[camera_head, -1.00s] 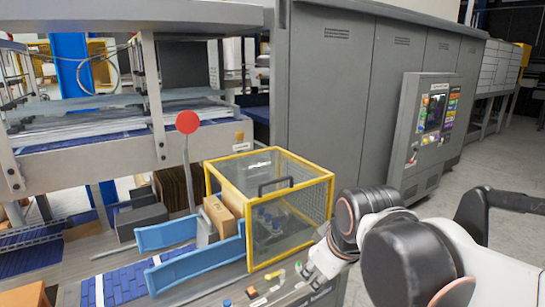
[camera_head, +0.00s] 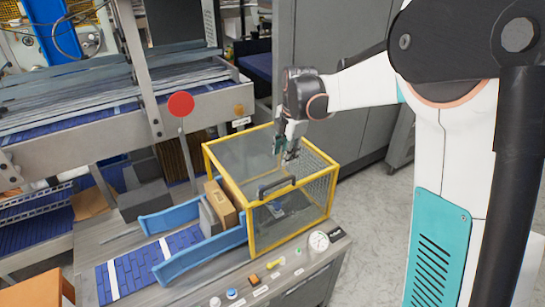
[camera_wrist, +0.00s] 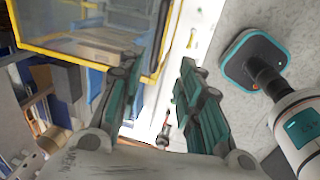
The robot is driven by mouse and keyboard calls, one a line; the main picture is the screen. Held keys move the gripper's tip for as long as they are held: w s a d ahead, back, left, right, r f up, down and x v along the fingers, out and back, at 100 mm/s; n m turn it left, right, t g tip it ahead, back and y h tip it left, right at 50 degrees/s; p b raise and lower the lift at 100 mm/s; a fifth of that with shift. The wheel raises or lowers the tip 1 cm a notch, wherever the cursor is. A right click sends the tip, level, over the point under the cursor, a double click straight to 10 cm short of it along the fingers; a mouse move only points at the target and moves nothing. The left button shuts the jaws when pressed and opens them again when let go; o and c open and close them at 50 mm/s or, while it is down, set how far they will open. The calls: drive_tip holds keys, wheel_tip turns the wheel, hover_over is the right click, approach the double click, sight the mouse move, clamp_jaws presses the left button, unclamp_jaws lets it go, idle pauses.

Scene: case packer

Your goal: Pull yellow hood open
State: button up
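The yellow-framed hood (camera_head: 236,158) with clear panels stands closed on the machine table, in the middle of the head view. Its dark handle (camera_head: 275,187) is at the top front edge. My gripper (camera_head: 285,152) points down and shows in front of the hood's top panel, a little behind the handle in the picture. I cannot tell its height above the panel. In the wrist view my gripper (camera_wrist: 158,85) has its two fingers wide apart with nothing between them. The yellow frame (camera_wrist: 60,50) fills the upper left there, beside the left finger. The handle is not clear in that view.
Blue guide rails (camera_head: 200,257) and a cardboard box (camera_head: 221,204) lie left of the hood. A red disc on a post (camera_head: 181,104) stands behind them. Buttons and a gauge (camera_head: 318,241) line the front edge.

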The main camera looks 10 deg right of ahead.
sight(279, 181)
drive_tip(key=w+f, duration=0.1)
drive_tip(key=f, duration=0.3)
drive_tip(key=w+f, duration=0.1)
drive_tip(key=f, duration=0.4)
drive_tip(key=w+f, duration=0.1)
drive_tip(key=f, duration=0.3)
drive_tip(key=shift+a+f, duration=0.25)
drive_tip(key=shift+a, duration=0.15)
clamp_jaws()
